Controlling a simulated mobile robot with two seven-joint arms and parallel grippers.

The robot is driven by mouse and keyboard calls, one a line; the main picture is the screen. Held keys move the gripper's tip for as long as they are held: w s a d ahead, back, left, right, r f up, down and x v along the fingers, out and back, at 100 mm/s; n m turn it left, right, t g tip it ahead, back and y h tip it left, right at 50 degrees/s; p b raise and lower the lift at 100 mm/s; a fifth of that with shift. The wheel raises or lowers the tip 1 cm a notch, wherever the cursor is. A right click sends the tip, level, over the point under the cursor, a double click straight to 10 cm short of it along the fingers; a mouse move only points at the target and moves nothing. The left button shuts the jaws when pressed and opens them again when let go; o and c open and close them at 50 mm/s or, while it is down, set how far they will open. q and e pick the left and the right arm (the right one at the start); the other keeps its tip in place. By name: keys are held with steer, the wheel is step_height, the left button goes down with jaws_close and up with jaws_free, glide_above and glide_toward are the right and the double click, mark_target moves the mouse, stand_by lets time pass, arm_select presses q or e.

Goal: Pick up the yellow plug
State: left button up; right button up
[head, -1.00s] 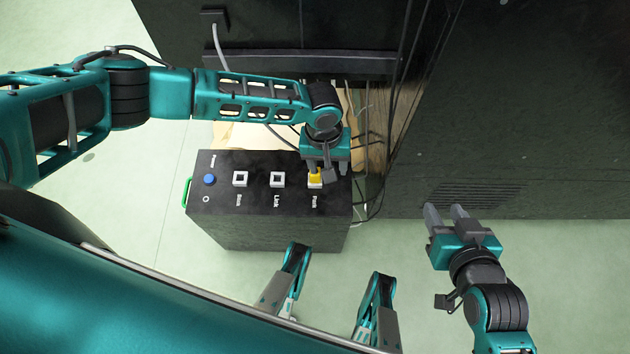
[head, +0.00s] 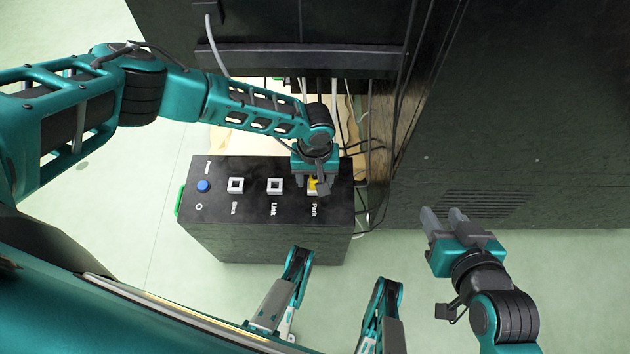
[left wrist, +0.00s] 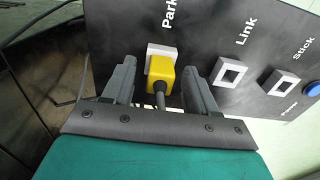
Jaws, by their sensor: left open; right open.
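The yellow plug (head: 313,184) sits in the white socket marked Park on top of the black box (head: 255,205). In the left wrist view the yellow plug (left wrist: 161,72) has a dark cable stub pointing toward me, and the white Park socket rim (left wrist: 163,48) shows behind it. My left gripper (left wrist: 163,85) is open, with one finger on each side of the plug and small gaps to it. In the head view my left gripper (head: 312,184) partly covers the plug. My right gripper (head: 442,215) is open and empty to the right of the box.
The empty Link socket (head: 275,186), empty Stick socket (head: 236,185) and a blue button (head: 203,186) share the box top. Cables hang behind and right of the box. A large black cabinet (head: 530,110) stands at the right. Pale green floor is free at the lower right.

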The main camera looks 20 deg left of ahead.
mark_target(315, 177)
arm_select(q)
steer(key=c, duration=0.9)
arm_select(e)
steer(key=shift+d+f, duration=0.2)
steer(key=shift+d, duration=0.05)
arm_select(q)
steer(key=shift+r, duration=0.1)
steer(key=shift+c, duration=0.2)
step_height(315, 177, up, 20)
steer(key=p, duration=0.8)
arm_select(e)
steer(key=shift+h, duration=0.4)
steer(key=shift+s+d+r, duration=0.15)
steer(key=shift+d+r, duration=0.1)
steer(key=shift+r, duration=0.65)
steer(key=shift+s+d+r, duration=0.15)
steer(key=shift+d+r, duration=0.1)
steer(key=shift+r, duration=0.7)
steer(key=shift+s+d+r, duration=0.15)
steer(key=shift+d+r, duration=0.1)
steer(key=shift+r, duration=0.65)
